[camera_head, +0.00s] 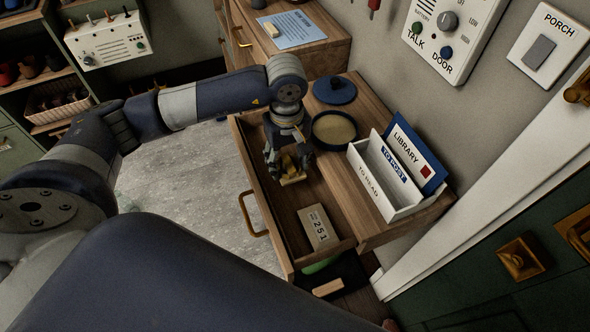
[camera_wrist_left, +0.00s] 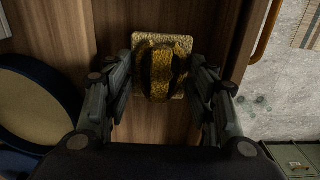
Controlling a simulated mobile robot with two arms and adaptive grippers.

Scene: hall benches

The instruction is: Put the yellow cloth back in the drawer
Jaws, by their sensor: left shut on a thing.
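My left gripper (camera_head: 290,170) reaches down into the open wooden drawer (camera_head: 276,226) in the head view. Its fingers (camera_wrist_left: 160,88) are shut on the yellow cloth (camera_wrist_left: 160,48), which looks like a folded, mottled yellow-brown pad with a loop in the left wrist view. In the head view the cloth (camera_head: 293,181) shows only in part below the fingers, inside the drawer's outline. I cannot tell whether it touches the drawer bottom. My right gripper is out of view.
A calendar block reading 251 (camera_head: 318,227) lies in the drawer's near end. On the top stand a round dark-blue tin (camera_head: 334,130), its blue lid (camera_head: 334,91) and a white letter rack (camera_head: 380,180). The drawer's brass handle (camera_head: 247,214) sticks out over the floor.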

